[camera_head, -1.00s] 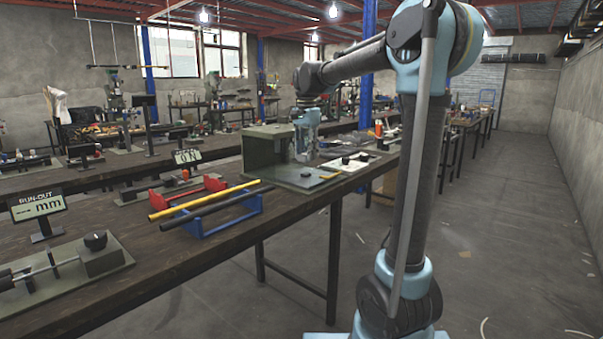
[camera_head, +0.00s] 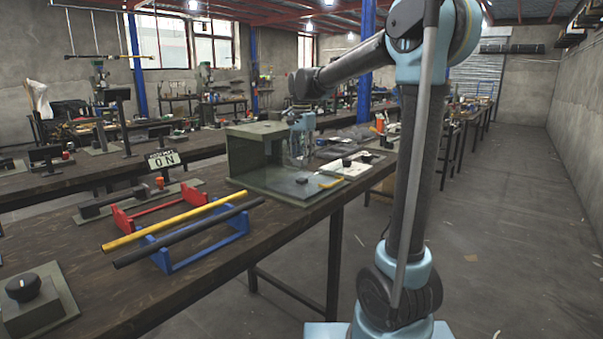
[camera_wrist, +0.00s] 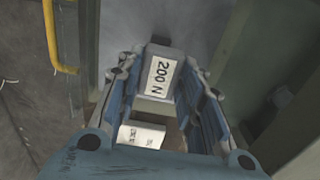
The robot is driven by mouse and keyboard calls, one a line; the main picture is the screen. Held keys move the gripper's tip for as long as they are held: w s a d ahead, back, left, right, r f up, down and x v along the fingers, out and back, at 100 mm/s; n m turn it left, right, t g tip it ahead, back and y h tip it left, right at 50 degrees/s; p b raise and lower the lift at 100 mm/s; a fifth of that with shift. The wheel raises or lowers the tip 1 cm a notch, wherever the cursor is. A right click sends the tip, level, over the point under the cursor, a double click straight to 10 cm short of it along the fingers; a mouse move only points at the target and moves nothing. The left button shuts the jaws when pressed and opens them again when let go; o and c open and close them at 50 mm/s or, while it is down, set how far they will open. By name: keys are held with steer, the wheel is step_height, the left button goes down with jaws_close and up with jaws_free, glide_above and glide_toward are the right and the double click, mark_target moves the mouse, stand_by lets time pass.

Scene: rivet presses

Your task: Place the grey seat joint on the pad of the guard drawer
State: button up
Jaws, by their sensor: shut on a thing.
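My gripper (camera_wrist: 163,90) is shut on a grey block with a white "200 N" label, which I take to be the grey seat joint (camera_wrist: 161,96). The block sits between the fingertips. In the head view my gripper (camera_head: 299,150) points down at the right, open side of a green-grey box-like guard (camera_head: 250,150). The guard's flat base plate (camera_head: 275,185) extends to the right, with a yellow handle (camera_head: 331,183) at its front. This handle also shows in the wrist view (camera_wrist: 52,40). I cannot make out the pad; the gripper and block may cover it.
A second white label (camera_wrist: 142,135) shows below the block. Left along the bench, a yellow rod (camera_head: 175,221) and a black rod (camera_head: 190,233) lie on red and blue stands. The floor aisle at right is clear.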

mark_target(302, 179)
steer(key=shift+f, duration=2.7)
steer(key=o, duration=1)
steer(key=shift+o, duration=0.2)
step_height(302, 179, up, 12)
steer(key=shift+d+r, duration=0.1)
